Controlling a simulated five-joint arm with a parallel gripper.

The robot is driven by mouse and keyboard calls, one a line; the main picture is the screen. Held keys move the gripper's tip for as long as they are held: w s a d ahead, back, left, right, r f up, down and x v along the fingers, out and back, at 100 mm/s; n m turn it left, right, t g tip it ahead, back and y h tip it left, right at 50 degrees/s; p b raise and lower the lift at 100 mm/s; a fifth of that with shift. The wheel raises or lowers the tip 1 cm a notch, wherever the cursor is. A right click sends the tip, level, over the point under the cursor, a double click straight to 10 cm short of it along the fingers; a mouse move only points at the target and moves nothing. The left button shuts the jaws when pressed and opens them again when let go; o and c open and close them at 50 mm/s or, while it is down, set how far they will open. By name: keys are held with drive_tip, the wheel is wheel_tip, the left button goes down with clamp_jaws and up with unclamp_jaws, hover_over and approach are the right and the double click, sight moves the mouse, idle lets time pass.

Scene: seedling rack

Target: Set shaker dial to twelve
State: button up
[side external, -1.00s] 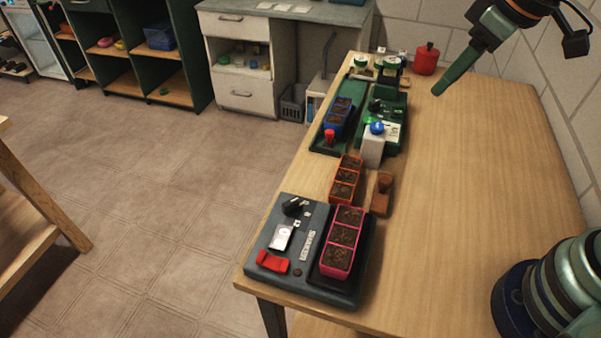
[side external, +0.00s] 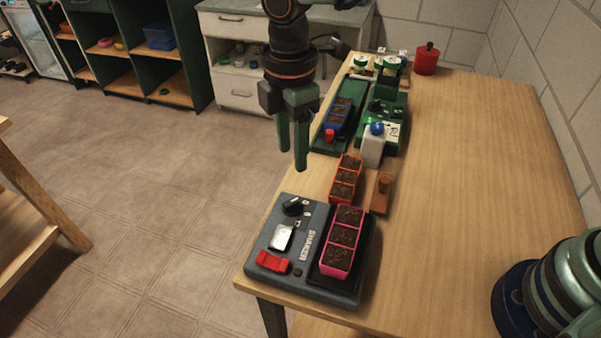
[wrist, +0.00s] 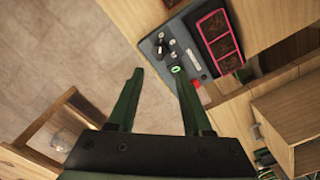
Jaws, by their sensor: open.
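The grey shaker (side external: 292,284) sits at the table's front left corner in the side view, with a pink seedling tray (side external: 325,272) on its right part. Its black dial (side external: 294,206) is at the back left of its top; the setting it points to is too small to read. A white panel (side external: 282,237) and a red switch (side external: 272,261) lie in front of the dial. My gripper (side external: 292,160) is open and empty, pointing down, above and behind the dial in the side view. In the wrist view, the gripper (wrist: 157,82) is apart from the shaker (wrist: 152,50), below it in the picture.
An orange tray (side external: 344,183) and a brown wooden block (side external: 380,196) stand behind the shaker. A white bottle with a blue cap (side external: 373,148) and green devices (side external: 383,112) stand farther back.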

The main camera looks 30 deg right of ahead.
sight(294, 200)
wheel_tip(294, 200, down, 12)
idle(0.5)
clamp_jaws()
